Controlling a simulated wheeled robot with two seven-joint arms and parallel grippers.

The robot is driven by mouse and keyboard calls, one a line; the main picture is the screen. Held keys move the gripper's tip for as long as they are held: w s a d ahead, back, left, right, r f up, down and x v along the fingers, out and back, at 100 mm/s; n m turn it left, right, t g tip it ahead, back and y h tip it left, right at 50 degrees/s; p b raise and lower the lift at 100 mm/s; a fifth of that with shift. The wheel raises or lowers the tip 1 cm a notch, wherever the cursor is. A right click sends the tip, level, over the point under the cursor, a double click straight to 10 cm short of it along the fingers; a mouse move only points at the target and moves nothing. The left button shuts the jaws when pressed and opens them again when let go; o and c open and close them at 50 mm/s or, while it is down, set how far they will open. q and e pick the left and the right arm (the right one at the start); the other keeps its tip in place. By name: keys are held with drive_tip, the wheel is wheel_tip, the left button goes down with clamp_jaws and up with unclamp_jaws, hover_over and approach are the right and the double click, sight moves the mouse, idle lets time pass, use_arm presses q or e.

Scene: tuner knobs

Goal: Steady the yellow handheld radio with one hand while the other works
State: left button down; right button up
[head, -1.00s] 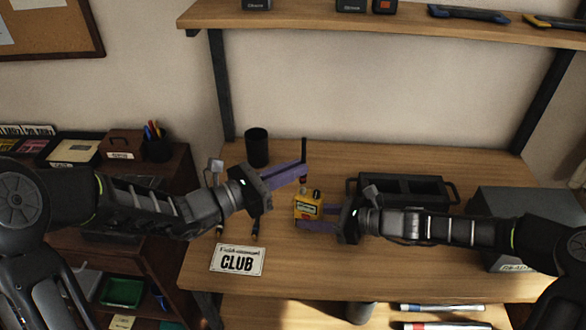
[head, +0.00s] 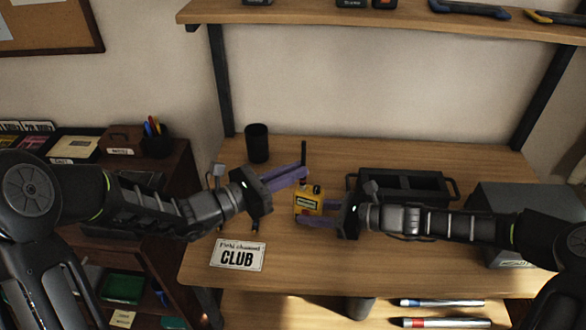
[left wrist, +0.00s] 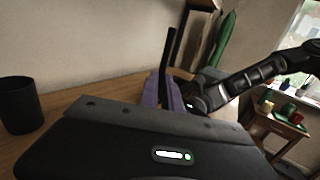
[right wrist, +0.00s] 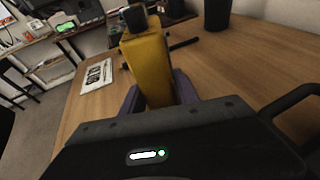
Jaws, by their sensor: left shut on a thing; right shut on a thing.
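The small yellow handheld radio (head: 309,201) stands on the desk with a dark knob on top. It also shows in the right wrist view (right wrist: 148,65). My right gripper (head: 304,213) is shut on the radio's body, its purple fingers on either side of it. My left gripper (head: 303,173) is shut on a thin black upright rod (head: 304,151), which looks like an antenna, just above the radio's top. The rod also rises from the fingers in the left wrist view (left wrist: 171,55). Its lower end is hidden, so I cannot tell whether it touches the radio.
A "CLUB" card (head: 238,257) lies at the front left, a black cup (head: 257,143) stands behind. A black handled tray (head: 400,182) and a grey box (head: 515,215) stand to the right. Markers (head: 440,303) lie on a lower surface in front.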

use_arm(q)
drive_tip(key=shift+f, duration=0.1)
drive_tip(key=c, duration=1.5)
unclamp_jaws()
drive_tip(key=v, duration=1.2)
